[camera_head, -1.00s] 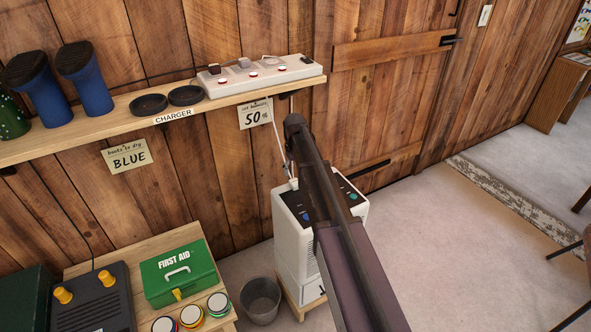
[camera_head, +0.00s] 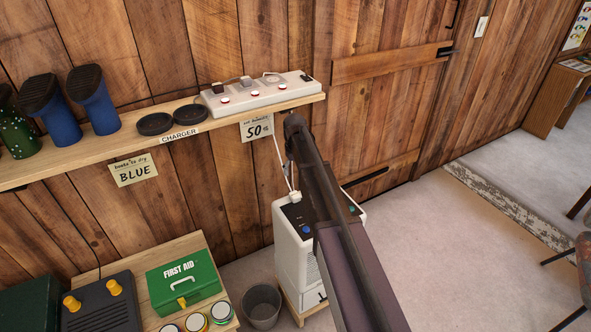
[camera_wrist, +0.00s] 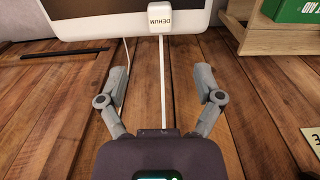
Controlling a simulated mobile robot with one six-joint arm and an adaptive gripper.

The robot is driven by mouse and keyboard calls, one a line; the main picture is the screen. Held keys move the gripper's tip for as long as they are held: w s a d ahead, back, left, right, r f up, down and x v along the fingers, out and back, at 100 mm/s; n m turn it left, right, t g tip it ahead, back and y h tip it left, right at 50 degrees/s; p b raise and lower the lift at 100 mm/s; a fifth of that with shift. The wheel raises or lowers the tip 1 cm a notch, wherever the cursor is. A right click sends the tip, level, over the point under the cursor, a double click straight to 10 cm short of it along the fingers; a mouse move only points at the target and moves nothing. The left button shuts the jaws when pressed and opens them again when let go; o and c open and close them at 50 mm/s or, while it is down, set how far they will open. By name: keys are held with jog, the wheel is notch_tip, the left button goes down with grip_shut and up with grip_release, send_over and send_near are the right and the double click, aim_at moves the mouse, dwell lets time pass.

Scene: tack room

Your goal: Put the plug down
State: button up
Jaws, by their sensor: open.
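The white plug (camera_wrist: 155,20), marked DEHUM, is at the edge of the white dehumidifier (camera_wrist: 85,22) in the wrist view, with its cord running down the picture. In the head view the plug (camera_head: 295,197) shows at the back of the dehumidifier's dark top (camera_head: 300,219). My gripper (camera_wrist: 162,76) is open and empty, its two fingers spread either side of the cord, apart from the plug. In the head view my arm crosses in front of the dehumidifier, and my fingers cannot be made out there.
A white power strip (camera_head: 258,95) lies on the wall shelf (camera_head: 96,152) beside two dark round pads. Blue boots (camera_head: 55,119) stand further left. A green first aid box (camera_head: 182,284) sits on a low bench, with a bin (camera_head: 261,304) alongside. Open floor (camera_head: 425,260) lies right.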

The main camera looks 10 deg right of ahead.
jog(key=shift+s, duration=0.1)
dwell(0.6)
jog(key=s+m, duration=0.3)
jog(key=s, duration=2.6)
jog(key=shift+d+m, duration=0.15)
jog(key=shift+m, duration=0.15)
jog(key=shift+r+p, duration=0.75)
jog(key=shift+r, duration=0.05)
